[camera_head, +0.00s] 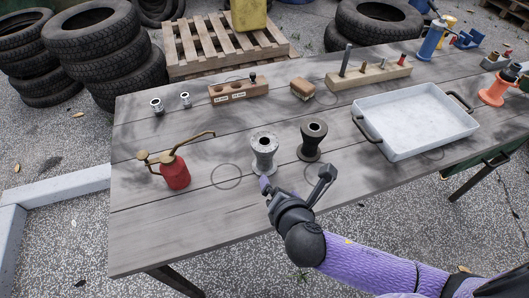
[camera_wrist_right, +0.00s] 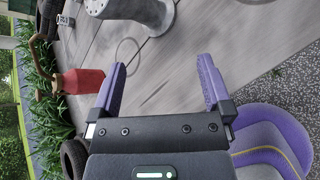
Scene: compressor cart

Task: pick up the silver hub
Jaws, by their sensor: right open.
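The silver hub (camera_head: 264,152) is a grey spool-shaped part standing upright on the wooden table, left of a similar dark hub (camera_head: 312,140). In the right wrist view a grey hub (camera_wrist_right: 160,14) shows at the top, cut off by the frame edge. My right gripper (camera_head: 296,180) is open and empty at the table's near side, in front of the two hubs and apart from them. Its two purple-padded fingers also show spread in the right wrist view (camera_wrist_right: 160,66). My left gripper is not in view.
A red oil can (camera_head: 175,171) stands left of the silver hub. A white tray (camera_head: 416,121) lies to the right. Wooden blocks (camera_head: 238,91) and small silver sockets (camera_head: 157,106) stand behind. The table's front left is clear, apart from a drawn ring (camera_head: 226,188).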

